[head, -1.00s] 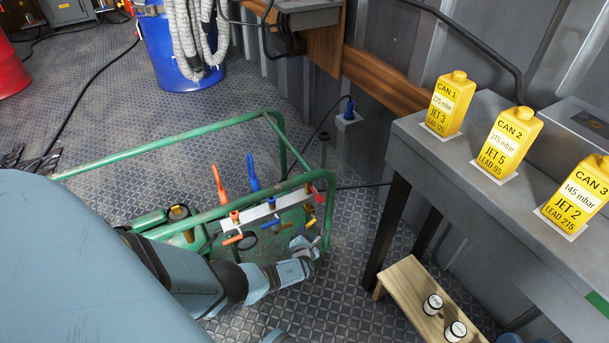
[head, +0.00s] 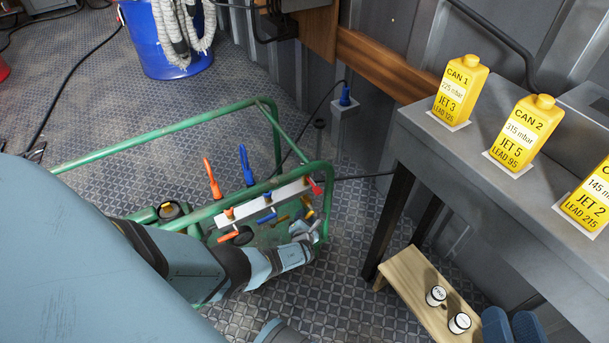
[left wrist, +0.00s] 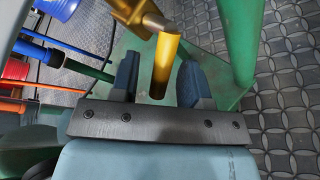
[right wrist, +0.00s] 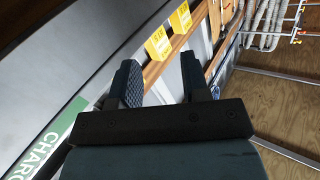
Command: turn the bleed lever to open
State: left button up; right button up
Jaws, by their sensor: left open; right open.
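In the left wrist view a yellow lever (left wrist: 165,62) hangs from a brass fitting (left wrist: 128,10), between my left fingers. My left gripper (head: 303,231) also shows in the left wrist view (left wrist: 158,82), open around the lever; I cannot tell whether either finger touches it. No label marks the bleed lever. My right gripper (right wrist: 161,82) is open and empty.
Yellow cans (head: 460,90) stand on the grey bench (head: 430,145) at right. A low wooden stool (head: 415,290) holds two small cups (head: 436,296). A blue drum (head: 170,45) stands behind. A green frame post (left wrist: 240,40) is close right of my left fingers.

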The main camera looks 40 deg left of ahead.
pick_arm(q)
grip_shut()
jog(key=shift+w+f+n+t+b, duration=0.1)
jog(key=shift+f+n+t+b, duration=0.25)
jog(key=shift+b, duration=0.65)
jog(key=shift+f+b, duration=0.25)
jog(key=shift+b, duration=0.4)
jog(key=n+t+b, duration=0.1)
jog(key=w+n+t+y+b, duration=0.1)
jog(key=n+b, duration=0.1)
jog(key=n+t+b, duration=0.1)
jog(key=b, duration=0.1)
jog(key=shift+w+d+f, duration=0.15)
jog(key=shift+w+d, duration=0.15)
jog(key=shift+w, duration=0.05)
pick_arm(e)
jog(key=w+n, duration=0.1)
jog(key=w+d+f+n, duration=0.1)
jog(key=n, duration=0.1)
jog(key=w+n+t+y, duration=0.1)
jog(key=shift+d+f+n, duration=0.3)
jog(key=shift+d+f, duration=0.1)
pick_arm(q)
jog(key=shift+n, duration=0.25)
